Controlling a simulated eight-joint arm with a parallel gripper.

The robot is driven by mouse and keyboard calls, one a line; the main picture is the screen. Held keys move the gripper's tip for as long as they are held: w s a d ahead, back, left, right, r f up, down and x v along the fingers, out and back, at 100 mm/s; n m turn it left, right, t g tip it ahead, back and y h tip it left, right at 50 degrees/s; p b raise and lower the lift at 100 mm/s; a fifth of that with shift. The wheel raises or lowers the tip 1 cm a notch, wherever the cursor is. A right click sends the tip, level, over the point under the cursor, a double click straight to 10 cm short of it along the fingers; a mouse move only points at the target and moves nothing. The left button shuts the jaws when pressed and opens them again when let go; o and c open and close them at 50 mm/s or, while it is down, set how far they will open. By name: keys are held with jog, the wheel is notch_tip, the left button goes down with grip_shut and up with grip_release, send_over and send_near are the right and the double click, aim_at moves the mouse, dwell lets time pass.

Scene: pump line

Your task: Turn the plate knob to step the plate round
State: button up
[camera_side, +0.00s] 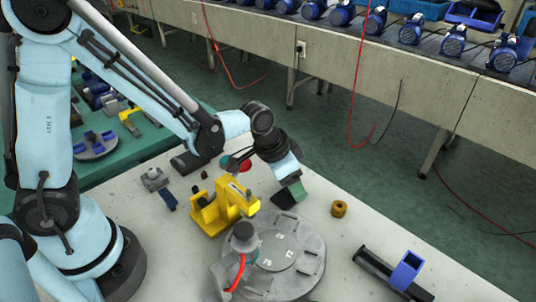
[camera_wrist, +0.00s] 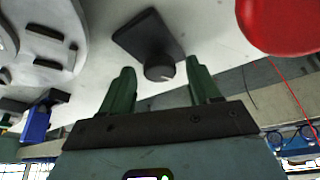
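In the wrist view a dark knob (camera_wrist: 158,66) stands on a dark square base (camera_wrist: 140,32). It appears between the two green fingers of my gripper (camera_wrist: 160,64), which are apart with nothing seen clamped; I cannot tell how far away the knob is. In the side view my gripper (camera_side: 289,194) is above the pale table, right of the yellow fixture (camera_side: 225,206); I cannot make out the knob there. The round grey plate (camera_side: 305,270) lies in front of the fixture. Part of a slotted grey disc (camera_wrist: 68,52) shows at left in the wrist view.
A brass ring (camera_side: 339,209) and a blue bracket (camera_side: 406,270) on a black base stand to the right. A red rounded thing (camera_wrist: 285,22) fills the upper right wrist view. Small parts lie left of the fixture. A conveyor with blue pumps (camera_side: 411,29) runs behind.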

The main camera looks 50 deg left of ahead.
jog(key=shift+r, duration=0.1)
jog(key=v, duration=1.2)
jog(key=shift+w, duration=0.1)
dwell(0.4)
jog(key=w+d+m+g+y, duration=0.2)
jog(key=w+m+g, duration=0.25)
jog(key=m, duration=1.35)
notch_tip(320, 180, down, 11)
jog(key=shift+w+f, duration=0.1)
jog(key=shift+f, duration=0.1)
